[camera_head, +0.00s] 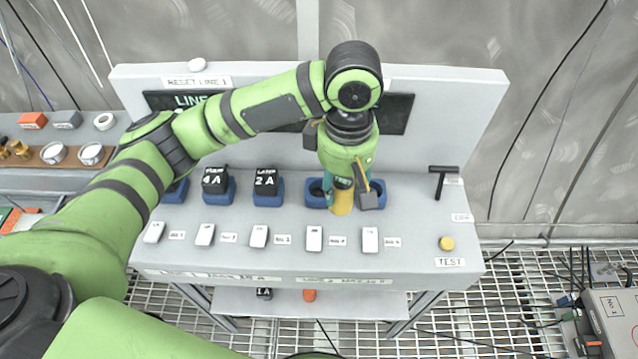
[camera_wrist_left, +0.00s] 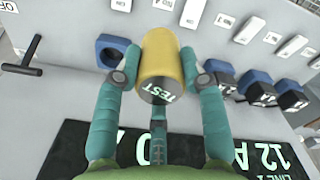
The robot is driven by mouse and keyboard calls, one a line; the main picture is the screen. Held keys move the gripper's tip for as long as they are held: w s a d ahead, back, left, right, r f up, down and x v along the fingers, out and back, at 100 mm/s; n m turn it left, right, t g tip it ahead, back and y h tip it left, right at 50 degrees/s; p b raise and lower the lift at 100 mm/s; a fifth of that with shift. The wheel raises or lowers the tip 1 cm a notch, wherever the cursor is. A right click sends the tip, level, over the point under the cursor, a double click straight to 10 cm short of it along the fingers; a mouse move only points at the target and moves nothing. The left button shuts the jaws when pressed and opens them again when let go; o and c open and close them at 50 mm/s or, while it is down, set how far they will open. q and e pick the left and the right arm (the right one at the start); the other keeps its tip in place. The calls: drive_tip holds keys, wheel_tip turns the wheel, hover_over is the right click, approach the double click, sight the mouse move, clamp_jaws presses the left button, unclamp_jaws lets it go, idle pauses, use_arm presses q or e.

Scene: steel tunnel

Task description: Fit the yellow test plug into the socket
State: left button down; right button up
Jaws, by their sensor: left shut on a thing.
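The yellow test plug (camera_head: 342,203) is held upright over the sloped desk of the grey console. My left gripper (camera_head: 347,188) is shut on it. In the left wrist view, the plug (camera_wrist_left: 163,55) sits between the two teal fingers (camera_wrist_left: 160,80), its TEST label facing the camera. A blue socket with a dark opening (camera_head: 316,189) shows just left of the plug, and another blue socket (camera_head: 379,190) shows to its right, partly behind the gripper. The right-hand one also appears in the wrist view (camera_wrist_left: 111,45). Whether the plug touches a socket is hidden. My right gripper is not seen.
Black plugs marked 2A (camera_head: 266,180) and 4A (camera_head: 214,180) stand in blue sockets to the left. A row of white switches (camera_head: 314,238) lies in front. A black T-handle (camera_head: 440,180) and a yellow round piece (camera_head: 446,243) by the TEST label are at right.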

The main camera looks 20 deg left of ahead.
use_arm(q)
drive_tip(key=w+a+f+p, duration=0.1)
drive_tip(key=w+a+f, duration=0.4)
drive_tip(key=w+a, duration=0.15)
drive_tip(key=p, duration=0.1)
hover_over(320, 196)
drive_tip(key=shift+f, duration=2.35)
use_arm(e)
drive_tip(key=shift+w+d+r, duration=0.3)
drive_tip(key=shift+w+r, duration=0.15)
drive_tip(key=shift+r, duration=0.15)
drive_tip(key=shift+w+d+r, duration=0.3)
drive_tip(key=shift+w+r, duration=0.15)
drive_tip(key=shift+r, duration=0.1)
use_arm(q)
drive_tip(key=c, duration=0.7)
unclamp_jaws()
drive_tip(key=shift+f, duration=0.15)
wheel_tip(320, 196, up, 12)
drive_tip(key=shift+r+b, duration=0.2)
drive_tip(key=shift+b, duration=0.75)
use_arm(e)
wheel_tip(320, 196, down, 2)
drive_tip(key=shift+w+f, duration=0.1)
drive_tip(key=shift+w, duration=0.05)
